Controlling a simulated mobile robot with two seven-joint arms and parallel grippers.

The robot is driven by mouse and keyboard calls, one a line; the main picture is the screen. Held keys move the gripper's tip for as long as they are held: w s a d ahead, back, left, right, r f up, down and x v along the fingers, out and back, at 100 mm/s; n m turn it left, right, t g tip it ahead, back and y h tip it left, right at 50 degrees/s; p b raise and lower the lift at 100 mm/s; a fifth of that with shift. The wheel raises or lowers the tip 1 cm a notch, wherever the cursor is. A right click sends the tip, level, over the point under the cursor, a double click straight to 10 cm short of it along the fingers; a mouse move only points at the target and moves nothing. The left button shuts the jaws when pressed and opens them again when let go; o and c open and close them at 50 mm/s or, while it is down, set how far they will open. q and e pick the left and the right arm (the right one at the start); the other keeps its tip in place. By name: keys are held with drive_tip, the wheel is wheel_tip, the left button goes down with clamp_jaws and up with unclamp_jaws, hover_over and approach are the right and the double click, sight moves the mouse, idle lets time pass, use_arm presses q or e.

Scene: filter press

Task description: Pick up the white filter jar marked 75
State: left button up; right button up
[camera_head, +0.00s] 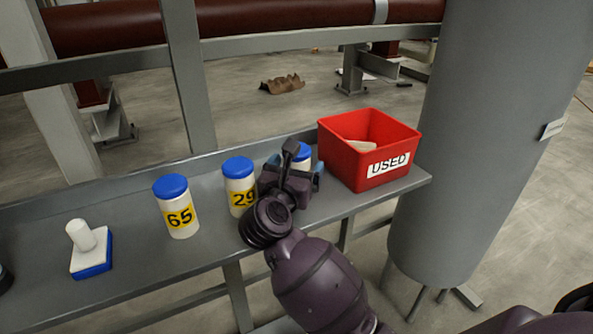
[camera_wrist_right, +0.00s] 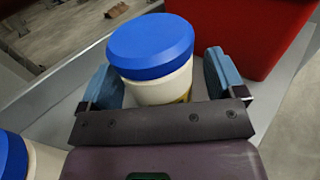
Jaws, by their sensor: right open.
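A white jar with a blue lid (camera_head: 304,152) stands on the grey shelf, mostly hidden behind my right gripper (camera_head: 295,174) in the head view. In the right wrist view the same jar (camera_wrist_right: 163,90) stands between the two blue finger pads of the open right gripper (camera_wrist_right: 160,82), with a small gap showing at the right pad. A sliver of its yellow label shows, but its number is hidden. Two similar jars stand to the left, one marked 29 (camera_head: 239,184) and one marked 65 (camera_head: 177,206). No visible label reads 75. My left gripper is not in view.
A red bin marked USED (camera_head: 388,181) stands close to the right of the gripper, with something pale inside. A blue-and-white block with a white handle (camera_head: 88,252) lies at the left of the shelf (camera_head: 135,265). A large grey column (camera_head: 478,150) stands at right.

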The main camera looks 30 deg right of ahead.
drive_tip(key=c, duration=1.1)
drive_tip(key=shift+r, duration=0.1)
